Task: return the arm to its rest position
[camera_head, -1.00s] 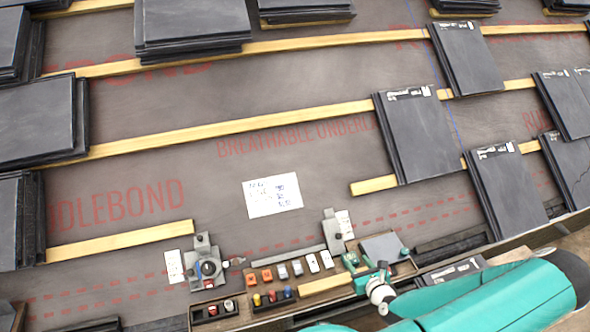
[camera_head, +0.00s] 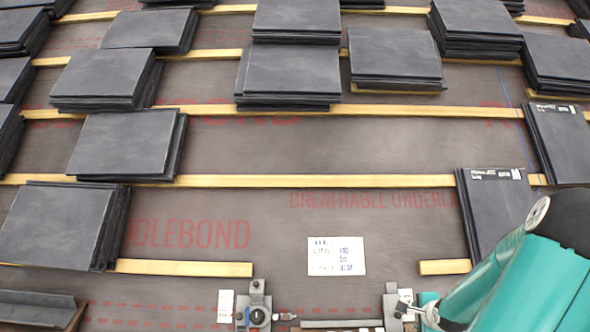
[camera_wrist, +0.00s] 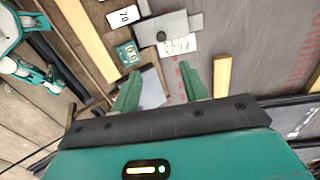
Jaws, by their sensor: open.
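My gripper (camera_wrist: 168,85) shows in the wrist view with its two green fingers apart and nothing between them. Behind the fingers lie a grey plate, a wooden edge and the dark underlay. My green arm (camera_head: 530,285) fills the lower right of the head view, bent over the roof's near edge. The fingertips cannot be made out in the head view.
Stacks of dark slates (camera_head: 295,72) stand on wooden battens (camera_head: 300,181) across the roof. A white note (camera_head: 336,256) lies on the underlay. A metal fixture (camera_head: 256,305) stands at the near edge. In the wrist view a number card (camera_wrist: 124,15) lies near a grey block (camera_wrist: 165,28).

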